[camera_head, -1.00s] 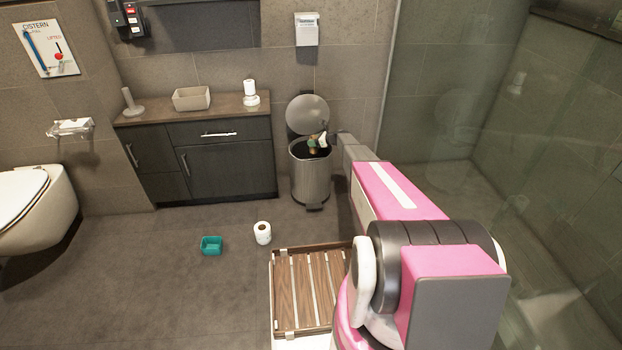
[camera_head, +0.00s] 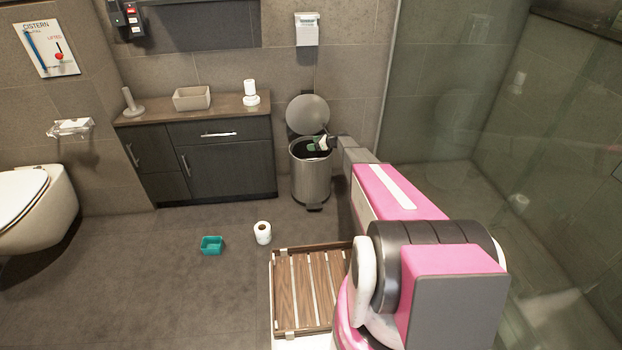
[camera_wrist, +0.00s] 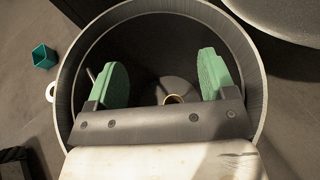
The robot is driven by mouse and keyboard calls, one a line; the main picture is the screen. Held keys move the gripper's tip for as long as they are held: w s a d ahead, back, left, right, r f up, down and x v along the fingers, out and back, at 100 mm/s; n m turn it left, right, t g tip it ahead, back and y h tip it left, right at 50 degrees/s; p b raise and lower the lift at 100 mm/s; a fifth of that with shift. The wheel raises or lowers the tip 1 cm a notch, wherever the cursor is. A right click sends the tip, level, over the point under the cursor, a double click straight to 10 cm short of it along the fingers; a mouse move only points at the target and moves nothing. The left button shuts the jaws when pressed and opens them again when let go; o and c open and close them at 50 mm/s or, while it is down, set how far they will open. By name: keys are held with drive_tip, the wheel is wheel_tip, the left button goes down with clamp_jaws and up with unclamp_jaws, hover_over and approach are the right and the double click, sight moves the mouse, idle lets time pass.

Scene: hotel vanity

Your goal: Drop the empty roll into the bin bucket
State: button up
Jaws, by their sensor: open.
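The bin bucket (camera_head: 311,180) is a metal pedal bin with its lid (camera_head: 307,114) raised, in front of the glass at the end of the vanity. My gripper (camera_head: 319,144) is at its mouth. In the wrist view my gripper (camera_wrist: 163,72) is open, its two green pads wide apart with nothing between them, over the round bin opening (camera_wrist: 255,92). Low inside the bin, a small tan ring, the empty roll (camera_wrist: 172,98) seen nearly end-on, shows just beyond the gripper's edge. The rest of it is hidden. The roll is not visible in the head view.
A white toilet roll (camera_head: 262,233) and a teal box (camera_head: 211,245) lie on the floor. A slatted wooden mat (camera_head: 310,290) is at the front. The dark vanity (camera_head: 226,165) stands left of the bin; glass is to the right.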

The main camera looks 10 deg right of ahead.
drive_tip(key=v, duration=1)
drive_tip(key=shift+d+r, duration=0.15)
drive_tip(key=shift+d, duration=0.05)
drive_tip(key=shift+s, duration=0.1)
drive_tip(key=s+a+r+n+g+h, duration=0.1)
drive_tip(key=s+a+r+n+g, duration=0.2)
drive_tip(key=s, duration=0.6)
drive_tip(key=s+a+r+n+h, duration=0.25)
drive_tip(key=s+n, duration=0.25)
drive_tip(key=s, duration=0.3)
drive_tip(key=s+a+r+n+g+h, duration=0.15)
drive_tip(key=s+a+n, duration=0.25)
drive_tip(key=s, duration=0.5)
drive_tip(key=s+r+n+h, duration=0.2)
drive_tip(key=s+r+n, duration=0.1)
drive_tip(key=s, duration=0.5)
drive_tip(key=s+r+n+g+h, duration=0.1)
drive_tip(key=s+r+n+h, duration=0.1)
drive_tip(key=s+n, duration=0.3)
drive_tip(key=s+d+r+n+g+h, duration=0.1)
drive_tip(key=s+r+n, duration=0.3)
drive_tip(key=s, duration=0.9)
drive_tip(key=shift+s+r+h, duration=0.15)
drive_tip(key=shift+r+h, duration=0.3)
drive_tip(key=shift+h, duration=0.35)
drive_tip(key=shift+o, duration=0.3)
drive_tip(key=shift+g, duration=0.25)
